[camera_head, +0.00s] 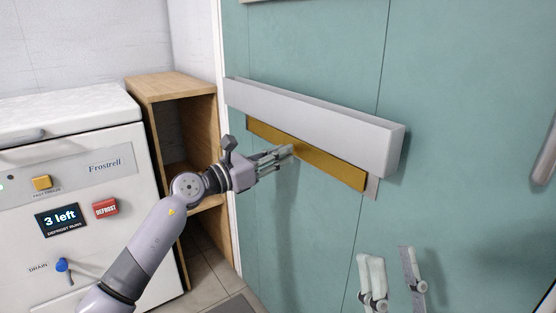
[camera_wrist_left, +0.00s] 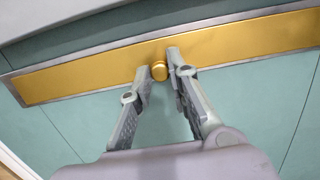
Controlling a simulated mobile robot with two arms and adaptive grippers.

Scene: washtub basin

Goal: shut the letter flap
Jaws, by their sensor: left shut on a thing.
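The letter flap (camera_head: 325,164) is a long gold plate in a thin silver frame on the teal door (camera_head: 320,215). In the left wrist view the flap (camera_wrist_left: 90,72) runs across the top, with a round gold knob (camera_wrist_left: 159,71) at its middle. My left gripper (camera_head: 289,152) reaches the flap from the left. In the left wrist view its fingers (camera_wrist_left: 163,68) are shut on the knob, one on each side. How far the flap stands off its frame is hard to tell. My right gripper (camera_head: 386,255) is low at right, fingers apart and empty.
A long pale grey box-like bar (camera_head: 310,120) juts from the door just above the flap. At left stand a white Frostrell freezer (camera_head: 110,225) and an open wooden shelf (camera_head: 180,88). A grey handle (camera_head: 546,160) is at the right edge. The door below the flap is clear.

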